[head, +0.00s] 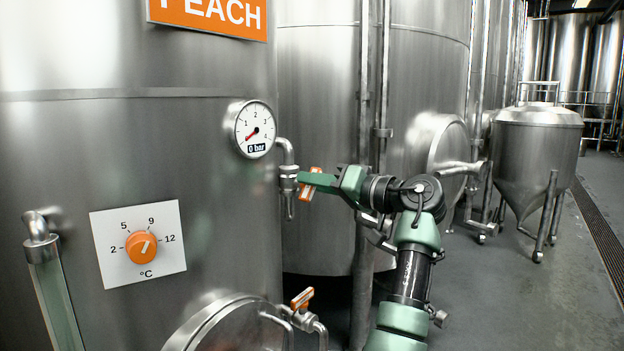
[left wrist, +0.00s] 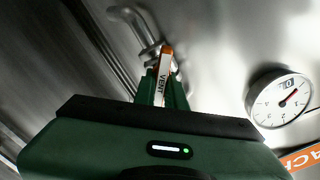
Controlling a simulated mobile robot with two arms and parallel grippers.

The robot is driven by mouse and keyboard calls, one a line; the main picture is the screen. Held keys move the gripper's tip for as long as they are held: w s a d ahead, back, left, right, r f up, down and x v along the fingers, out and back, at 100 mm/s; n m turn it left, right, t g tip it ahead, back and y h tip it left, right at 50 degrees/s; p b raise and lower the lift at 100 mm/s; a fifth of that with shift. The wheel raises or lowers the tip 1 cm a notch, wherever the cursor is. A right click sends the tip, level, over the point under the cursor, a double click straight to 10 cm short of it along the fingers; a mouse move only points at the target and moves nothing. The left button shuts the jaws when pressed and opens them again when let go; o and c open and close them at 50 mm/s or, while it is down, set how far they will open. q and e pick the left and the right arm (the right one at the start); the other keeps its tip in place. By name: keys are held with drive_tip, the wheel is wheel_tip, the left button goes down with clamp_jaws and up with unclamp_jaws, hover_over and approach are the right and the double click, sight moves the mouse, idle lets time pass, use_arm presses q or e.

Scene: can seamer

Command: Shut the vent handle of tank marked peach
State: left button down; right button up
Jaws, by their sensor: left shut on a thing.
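The peach tank (head: 180,160) fills the left of the head view under its orange PEACH sign (head: 212,14). Its vent valve (head: 287,178) sits on a bent pipe just right of the gauge. The vent handle (head: 309,184) is orange and slants beside the downward pipe; its white VENT label shows in the left wrist view (left wrist: 163,80). My left gripper (head: 306,181) is shut on the vent handle, with the green fingers on either side of it in the left wrist view (left wrist: 162,88). The fingers hide part of the handle. My right gripper is not in view.
A round gauge (head: 254,129) marked 0 bar is close left of the valve. A temperature dial (head: 141,247) is lower left. Another orange-handled valve (head: 302,299) is below, by the round hatch (head: 215,325). Another tank (head: 320,120) stands behind; open floor (head: 510,290) lies right.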

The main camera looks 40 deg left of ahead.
use_arm(q)
drive_tip(key=shift+m, duration=0.5)
drive_tip(key=c, duration=1.5)
unclamp_jaws()
drive_tip(key=shift+w, duration=0.1)
drive_tip(key=shift+w+d+b, duration=0.2)
drive_tip(key=shift+d+b, duration=0.55)
drive_tip(key=shift+d, duration=1.2)
drive_tip(key=shift+w+d+b, duration=0.2)
drive_tip(key=shift+d+b, duration=0.5)
drive_tip(key=shift+d, duration=1.2)
